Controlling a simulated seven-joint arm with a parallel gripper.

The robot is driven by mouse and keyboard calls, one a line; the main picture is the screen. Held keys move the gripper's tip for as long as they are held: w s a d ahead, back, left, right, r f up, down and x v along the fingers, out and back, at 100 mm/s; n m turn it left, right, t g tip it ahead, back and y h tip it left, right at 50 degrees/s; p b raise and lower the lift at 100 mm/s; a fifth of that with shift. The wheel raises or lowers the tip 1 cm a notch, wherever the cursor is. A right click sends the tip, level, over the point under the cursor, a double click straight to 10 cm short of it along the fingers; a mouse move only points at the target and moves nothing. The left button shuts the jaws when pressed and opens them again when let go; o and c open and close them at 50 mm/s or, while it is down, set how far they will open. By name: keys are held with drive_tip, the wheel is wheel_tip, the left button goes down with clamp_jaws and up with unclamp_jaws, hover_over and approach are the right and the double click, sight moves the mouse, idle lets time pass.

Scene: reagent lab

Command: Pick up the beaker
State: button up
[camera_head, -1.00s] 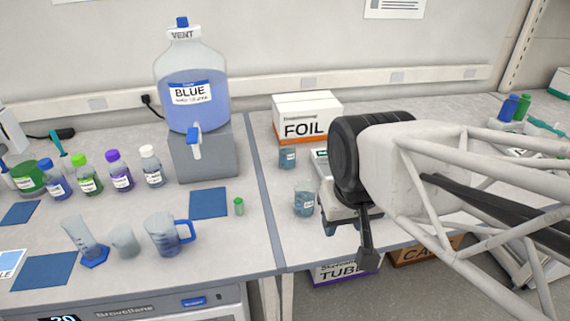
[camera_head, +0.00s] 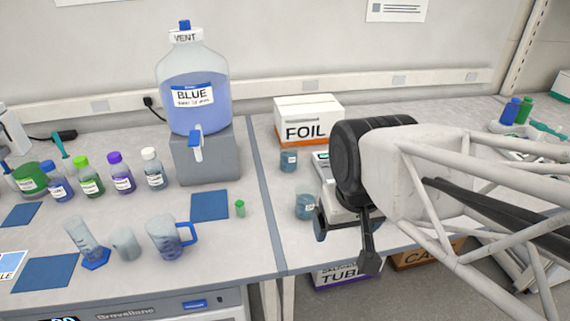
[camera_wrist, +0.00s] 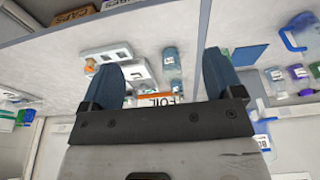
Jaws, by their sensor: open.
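A small clear beaker with bluish contents and a white label (camera_head: 305,207) stands on the right-hand bench, just left of my gripper (camera_head: 345,240) in the head view. A similar beaker (camera_head: 288,160) stands farther back, in front of the foil box. In the wrist view bluish glassware (camera_wrist: 172,60) shows between the fingers of my gripper (camera_wrist: 159,62), nearer the right finger; whether it is one beaker or two in line I cannot tell. The fingers are spread, with nothing held. My wrist and arm hide part of the bench on the right.
A foil box (camera_head: 309,119) stands at the back. A balance-like device (camera_head: 335,190) is partly behind my gripper. Left are a blue dispenser bottle (camera_head: 195,90), a blue-handled jug (camera_head: 168,236) and several reagent bottles. The bench front edge lies close below my gripper.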

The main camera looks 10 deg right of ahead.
drive_tip(key=shift+o, duration=0.8)
drive_tip(key=shift+w, duration=0.1)
drive_tip(key=n+g, duration=0.3)
drive_tip(key=n, duration=0.9)
hover_over(308, 185)
drive_tip(key=s, duration=0.3)
wheel_tip(308, 185, down, 9)
drive_tip(key=shift+a, duration=0.45)
drive_tip(key=shift+f, duration=0.1)
drive_tip(key=shift+f, duration=1.25)
